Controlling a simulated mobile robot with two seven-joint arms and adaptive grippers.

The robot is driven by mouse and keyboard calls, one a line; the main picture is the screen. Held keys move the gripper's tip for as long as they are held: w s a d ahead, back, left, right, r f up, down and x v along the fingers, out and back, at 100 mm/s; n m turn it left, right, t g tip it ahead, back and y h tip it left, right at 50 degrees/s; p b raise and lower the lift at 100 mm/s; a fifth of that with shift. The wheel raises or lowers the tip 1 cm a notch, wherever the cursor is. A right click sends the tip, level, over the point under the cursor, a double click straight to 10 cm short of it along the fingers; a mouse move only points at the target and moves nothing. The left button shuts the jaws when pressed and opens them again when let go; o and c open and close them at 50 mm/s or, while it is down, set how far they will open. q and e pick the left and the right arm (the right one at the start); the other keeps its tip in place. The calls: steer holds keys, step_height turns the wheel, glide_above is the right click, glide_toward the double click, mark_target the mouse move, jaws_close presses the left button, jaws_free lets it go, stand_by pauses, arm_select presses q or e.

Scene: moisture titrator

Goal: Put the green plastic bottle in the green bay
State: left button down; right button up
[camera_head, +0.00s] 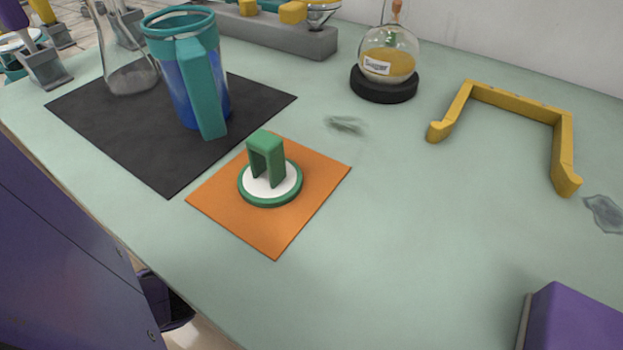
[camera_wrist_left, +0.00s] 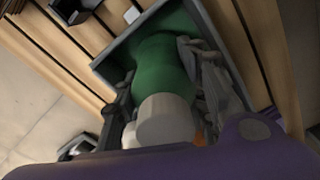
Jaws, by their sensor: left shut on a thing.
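The green plastic bottle (camera_wrist_left: 162,68) with a pale cap (camera_wrist_left: 165,118) shows in the left wrist view. My left gripper (camera_wrist_left: 165,95) is shut on it, with dark fingers on both sides. The bottle is over or inside a grey-walled bay (camera_wrist_left: 122,48) with a green inner surface (camera_wrist_left: 180,20). I cannot tell whether the bottle touches the bay floor; the bottle and fingers hide much of it. The head view shows neither gripper, nor the bottle, nor this bay. My right gripper is not in view.
Wooden slats (camera_wrist_left: 75,50) surround the bay, with dark objects near the upper left. In the head view, the bench (camera_head: 400,250) holds a teal-blue jug (camera_head: 180,75), a green-handled lid (camera_head: 270,185) on an orange mat (camera_head: 270,238), a round flask (camera_head: 388,60) and a yellow handle (camera_head: 515,103).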

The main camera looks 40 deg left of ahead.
arm_select(q)
steer(key=shift+w+f, duration=0.1)
stand_by(0.3)
steer(key=c, duration=1)
jaws_free()
